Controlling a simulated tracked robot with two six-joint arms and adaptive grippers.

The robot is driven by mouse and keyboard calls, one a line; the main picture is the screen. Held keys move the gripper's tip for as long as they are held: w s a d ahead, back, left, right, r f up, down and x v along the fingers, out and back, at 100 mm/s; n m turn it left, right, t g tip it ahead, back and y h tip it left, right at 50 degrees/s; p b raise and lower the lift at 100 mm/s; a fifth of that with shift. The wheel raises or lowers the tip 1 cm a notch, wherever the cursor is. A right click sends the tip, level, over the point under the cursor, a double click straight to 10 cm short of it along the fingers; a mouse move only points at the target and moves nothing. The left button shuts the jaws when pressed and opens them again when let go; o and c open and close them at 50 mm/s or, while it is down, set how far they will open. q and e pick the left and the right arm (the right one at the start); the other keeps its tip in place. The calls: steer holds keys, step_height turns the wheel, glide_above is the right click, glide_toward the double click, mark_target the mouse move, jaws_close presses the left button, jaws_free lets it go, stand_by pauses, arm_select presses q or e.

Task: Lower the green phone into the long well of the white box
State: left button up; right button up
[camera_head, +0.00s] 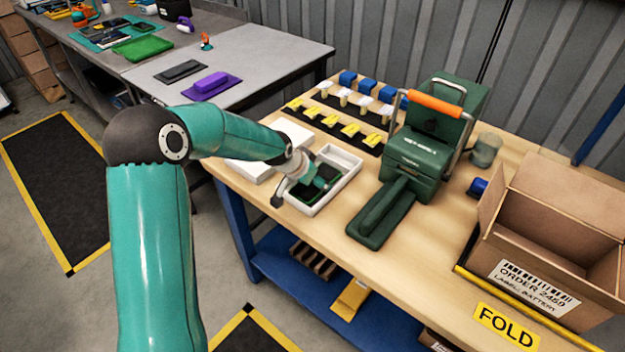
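The white box (351,164) lies open on the wooden workbench, with its white rim showing around a dark inside. My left gripper (305,186) is over the box, pointing down into it. Dark green surface, which looks like the green phone (321,183), shows in the box area right at the gripper. The gripper covers much of it, so I cannot tell whether it is held, or whether it lies in the long well or above it. The finger gap is too small to judge. My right gripper is not in view.
A white lid or second tray (250,169) lies left of the box. A green press-like machine (415,155) with an orange handle stands to the right. Black strips with yellow clips (337,124) lie behind. An open carton (550,235) stands at far right.

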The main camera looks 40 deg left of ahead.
arm_select(q)
steer(key=o, duration=1.3)
steer(key=shift+c, duration=1.1)
steer(key=shift+r+p, duration=2.05)
steer(key=shift+r, duration=1.55)
steer(key=shift+s+f, duration=0.1)
